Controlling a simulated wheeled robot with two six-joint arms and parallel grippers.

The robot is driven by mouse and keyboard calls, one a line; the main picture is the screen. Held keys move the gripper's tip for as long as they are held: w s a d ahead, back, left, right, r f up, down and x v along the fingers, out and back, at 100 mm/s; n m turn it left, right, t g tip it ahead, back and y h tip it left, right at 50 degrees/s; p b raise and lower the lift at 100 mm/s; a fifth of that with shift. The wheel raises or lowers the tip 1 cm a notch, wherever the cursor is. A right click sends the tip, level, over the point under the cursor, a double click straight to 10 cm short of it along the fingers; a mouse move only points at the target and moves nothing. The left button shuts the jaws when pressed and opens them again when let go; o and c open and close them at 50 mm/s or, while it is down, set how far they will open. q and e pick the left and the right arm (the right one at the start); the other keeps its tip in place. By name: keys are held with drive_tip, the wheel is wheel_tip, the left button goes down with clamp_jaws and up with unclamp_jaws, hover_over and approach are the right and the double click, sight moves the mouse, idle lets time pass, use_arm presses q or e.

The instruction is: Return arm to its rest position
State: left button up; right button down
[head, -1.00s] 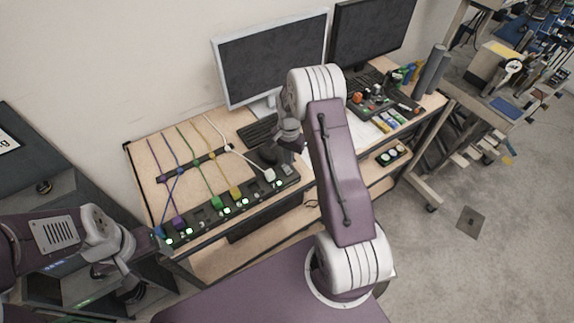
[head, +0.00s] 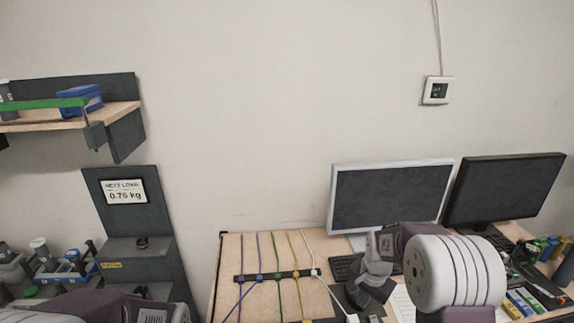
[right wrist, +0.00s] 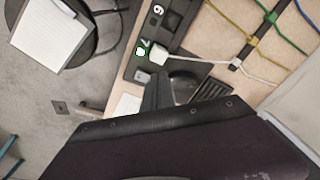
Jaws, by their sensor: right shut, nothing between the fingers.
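My right arm shows at the lower right of the head view, with its white banded joint (head: 455,272) in front of the monitors. My right gripper (head: 368,291) hangs over the desk, left of that joint, shut with nothing in it. Its fingertips are hard to make out. In the right wrist view a large dark part of my arm fills the bottom, and a white plug (right wrist: 152,53) sits beside the lit number 7, apart from the arm. Only a piece of my left arm (head: 150,311) shows at the lower left; its gripper is out of view.
The desk (head: 258,292) carries coloured cables through a dark bar (head: 270,276). A light-framed monitor (head: 388,197) and a dark monitor (head: 503,190) stand behind. A wall shelf (head: 122,113) and a weight sign (head: 124,191) are at left. The wall between is bare.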

use_arm(q)
wheel_tip(320, 180, down, 6)
drive_tip(key=b, duration=0.3)
drive_tip(key=shift+f+b, duration=0.2)
drive_tip(key=shift+b, duration=0.15)
use_arm(e)
drive_tip(key=s+a+f+n, duration=0.2)
drive_tip(key=s+n, duration=0.2)
drive_tip(key=s, duration=0.5)
drive_tip(key=s+a+f+n, duration=0.3)
drive_tip(key=s+n, duration=0.2)
drive_tip(key=s, duration=0.4)
drive_tip(key=shift+s+f+g, duration=0.25)
drive_tip(key=shift+f+g, duration=0.05)
drive_tip(key=shift+f, duration=0.05)
use_arm(q)
drive_tip(key=shift+s, duration=0.15)
use_arm(e)
drive_tip(key=shift+s, duration=0.15)
